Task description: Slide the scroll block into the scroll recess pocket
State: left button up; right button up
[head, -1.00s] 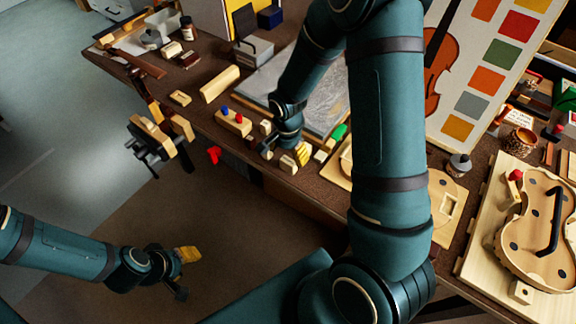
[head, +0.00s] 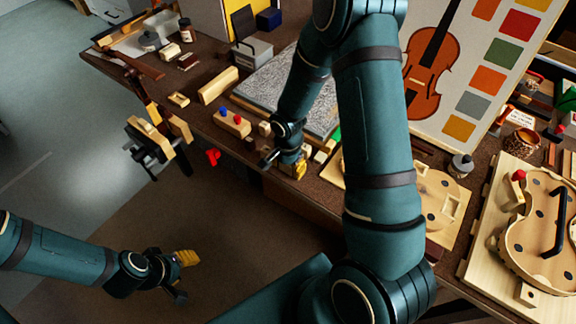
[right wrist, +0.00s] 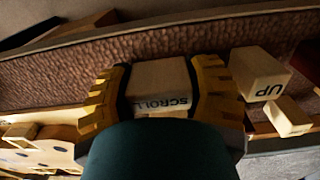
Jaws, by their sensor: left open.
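The scroll block (right wrist: 160,76) is a pale wooden block marked SCROLL, seen in the right wrist view on the brown bench top near its edge. My right gripper (head: 296,171) is down at the bench's front edge, and its yellow fingers (right wrist: 208,85) lie against both sides of the block. In the head view the gripper largely hides the block. My left gripper (head: 187,272) is open and empty, out over the floor away from the bench.
A block marked UP (right wrist: 258,75) and a smaller pale block (right wrist: 288,116) lie close beside the right finger. A wooden holder with blue and red pegs (head: 232,124) stands to the left. A grey textured mat (head: 268,84) lies behind. A violin-shaped board (head: 548,225) is far right.

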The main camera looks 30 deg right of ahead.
dwell(0.3)
jog(key=shift+m, duration=0.3)
jog(key=r+p, duration=0.1)
jog(key=r, duration=0.2)
jog(key=r+p, duration=0.1)
jog(key=r, duration=0.2)
jog(key=r+p, duration=0.1)
jog(key=r, duration=0.3)
jog(key=shift+d, duration=0.35)
jog(key=s+d+m+p, duration=0.3)
jog(key=d+m+p, duration=0.1)
jog(key=d+m, duration=0.4)
jog(key=s+d+m+p, duration=0.3)
jog(key=d+m+p, duration=0.1)
jog(key=d+m, duration=0.5)
jog(key=shift+s+d+r, duration=0.2)
jog(key=shift+s+r, duration=0.1)
jog(key=shift+s, duration=0.1)
jog(key=shift+f+b, duration=2.15)
jog(key=shift+f, duration=0.75)
